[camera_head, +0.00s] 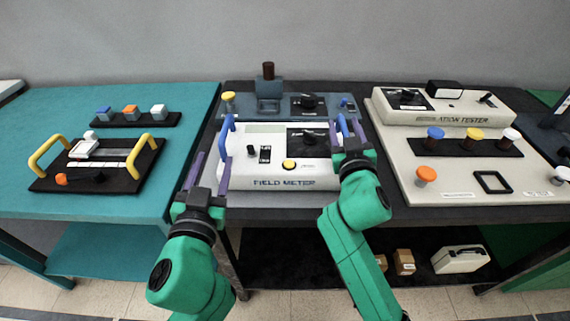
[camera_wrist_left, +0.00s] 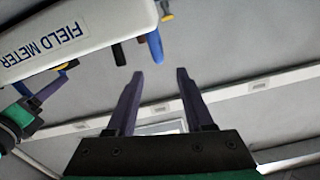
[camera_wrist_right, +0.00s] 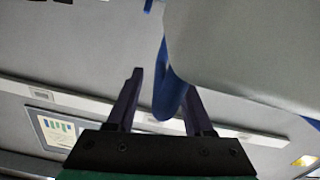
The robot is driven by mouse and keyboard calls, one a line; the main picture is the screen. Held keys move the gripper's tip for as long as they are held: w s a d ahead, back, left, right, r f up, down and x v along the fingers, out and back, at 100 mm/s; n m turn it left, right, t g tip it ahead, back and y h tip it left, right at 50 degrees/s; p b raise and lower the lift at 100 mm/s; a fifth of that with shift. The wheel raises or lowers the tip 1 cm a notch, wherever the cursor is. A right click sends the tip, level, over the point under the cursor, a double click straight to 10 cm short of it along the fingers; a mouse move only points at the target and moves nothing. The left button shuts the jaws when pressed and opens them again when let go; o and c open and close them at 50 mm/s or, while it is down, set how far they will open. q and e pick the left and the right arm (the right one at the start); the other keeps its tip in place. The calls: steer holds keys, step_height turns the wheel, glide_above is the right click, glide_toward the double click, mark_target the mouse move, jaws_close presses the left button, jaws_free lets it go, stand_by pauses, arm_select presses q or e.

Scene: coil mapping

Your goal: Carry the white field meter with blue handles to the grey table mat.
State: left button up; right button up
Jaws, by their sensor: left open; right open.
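The white field meter (camera_head: 265,178) with blue handles stands on the dark grey top of the middle table. My left gripper (camera_head: 209,168) is open at its left side, near the left blue handle (camera_head: 227,132). In the left wrist view that handle (camera_wrist_left: 155,46) shows near the fingertips, not clearly between them. My right gripper (camera_head: 347,135) is open at the right blue handle. In the right wrist view this handle (camera_wrist_right: 170,92) lies between the open fingers.
A blue-grey device (camera_head: 268,88) stands close behind the meter. On the right is a beige tester (camera_head: 450,112) with a panel of knobs. On the left teal table (camera_head: 110,205) are a black tray with yellow handles (camera_head: 90,180) and a button strip (camera_head: 130,119).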

steer(key=s, duration=1.2)
